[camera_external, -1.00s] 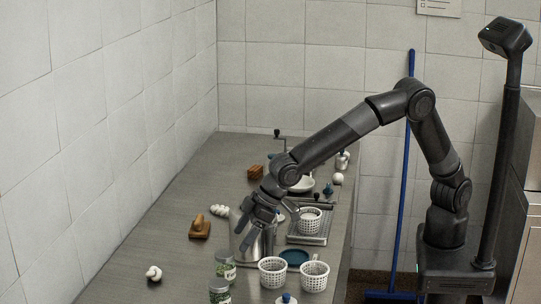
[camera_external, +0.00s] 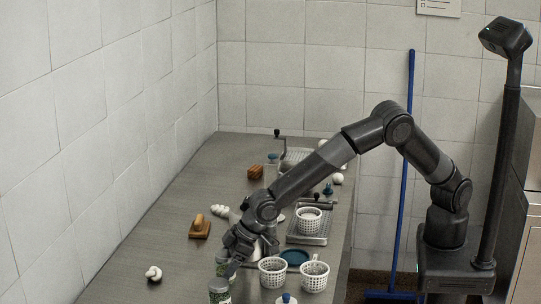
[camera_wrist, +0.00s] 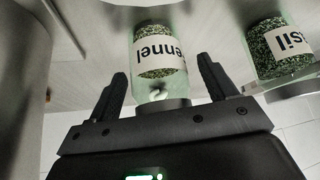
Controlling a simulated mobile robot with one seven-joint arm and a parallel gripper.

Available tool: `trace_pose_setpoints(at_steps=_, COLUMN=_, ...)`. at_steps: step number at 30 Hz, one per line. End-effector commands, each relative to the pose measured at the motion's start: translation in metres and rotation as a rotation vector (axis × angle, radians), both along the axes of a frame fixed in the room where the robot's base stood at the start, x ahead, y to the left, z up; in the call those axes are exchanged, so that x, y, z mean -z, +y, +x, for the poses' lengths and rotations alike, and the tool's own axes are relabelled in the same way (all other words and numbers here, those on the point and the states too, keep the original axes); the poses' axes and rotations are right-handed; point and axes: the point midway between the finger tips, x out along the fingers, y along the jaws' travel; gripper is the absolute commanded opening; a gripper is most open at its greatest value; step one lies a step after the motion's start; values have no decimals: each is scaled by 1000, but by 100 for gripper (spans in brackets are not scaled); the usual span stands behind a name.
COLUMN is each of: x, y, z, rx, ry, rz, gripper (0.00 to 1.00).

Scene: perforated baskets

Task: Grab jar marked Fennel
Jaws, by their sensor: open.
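The Fennel jar (camera_wrist: 160,50) is clear glass with green flakes and a white label reading "ennel", its first letter out of sight. It appears upside down in the wrist view, between the two fingers of my gripper (camera_wrist: 163,72). The fingers are open, with a gap visible on each side of the jar. In the external view my gripper (camera_external: 231,260) is down at the rear jar (camera_external: 221,257), which it partly covers. A second jar (camera_external: 219,291) stands nearer the camera; in the wrist view a jar marked "sil" (camera_wrist: 279,47) is on the right.
Two white perforated baskets (camera_external: 272,273) (camera_external: 314,276) are to the right. A wooden-handled block (camera_external: 200,230) and a white knotted piece (camera_external: 154,273) lie left. The counter's left side is mostly clear.

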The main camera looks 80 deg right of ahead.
Motion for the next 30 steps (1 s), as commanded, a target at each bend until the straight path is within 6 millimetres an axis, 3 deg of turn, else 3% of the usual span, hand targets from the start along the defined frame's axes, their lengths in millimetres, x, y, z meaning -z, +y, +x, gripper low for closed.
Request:
trace_pose_setpoints(at_steps=8, x=2, y=1, z=2, rx=1, ry=0, rz=0, gripper=77)
trace_pose_setpoints(at_steps=30, x=1, y=0, z=2, rx=1, ry=-1, rz=1, gripper=20)
